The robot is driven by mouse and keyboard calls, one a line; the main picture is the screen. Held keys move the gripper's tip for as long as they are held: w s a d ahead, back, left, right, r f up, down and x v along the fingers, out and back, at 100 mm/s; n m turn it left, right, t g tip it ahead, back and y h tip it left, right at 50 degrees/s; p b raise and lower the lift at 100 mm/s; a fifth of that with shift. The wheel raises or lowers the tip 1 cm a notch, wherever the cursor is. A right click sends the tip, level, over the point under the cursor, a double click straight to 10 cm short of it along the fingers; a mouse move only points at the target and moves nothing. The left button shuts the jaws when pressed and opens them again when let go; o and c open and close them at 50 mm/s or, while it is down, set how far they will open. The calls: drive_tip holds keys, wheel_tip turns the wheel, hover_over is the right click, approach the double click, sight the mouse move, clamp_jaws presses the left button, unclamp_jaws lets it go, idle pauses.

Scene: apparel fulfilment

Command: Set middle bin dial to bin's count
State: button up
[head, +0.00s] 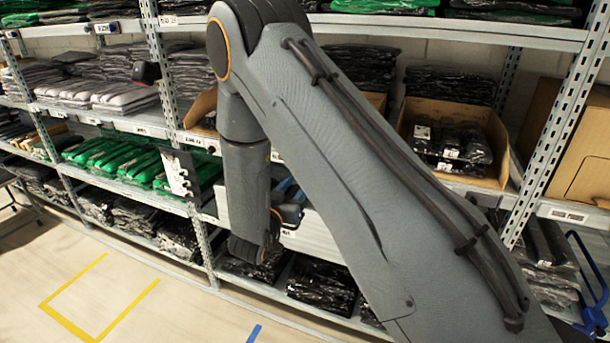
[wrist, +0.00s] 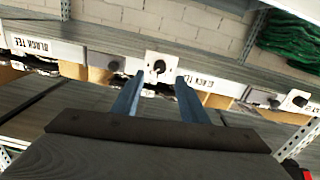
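In the wrist view, a white dial plate (wrist: 161,68) with a dark round knob sits on the shelf's front edge. My gripper (wrist: 159,78) is open, its two blue fingers spread to either side of this plate in the picture. Nothing is held between them. I cannot tell whether the fingertips touch the plate or stop short of it. The dial's setting is too small to read. In the head view, my arm covers the middle of the shelf and hides this dial. A cardboard bin (head: 500,125) with several dark wrapped packs shows right of the arm.
A second dial plate (wrist: 296,101) is farther right along the edge. A label reading "BLACK TEE" (wrist: 38,47) is at left. The shelf's upright post (head: 185,130) stands left of my arm. A blue handle (head: 592,310) is at lower right. Floor at lower left is clear.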

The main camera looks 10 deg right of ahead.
drive_tip(key=p+x, duration=0.1)
drive_tip(key=x, duration=0.5)
clamp_jaws()
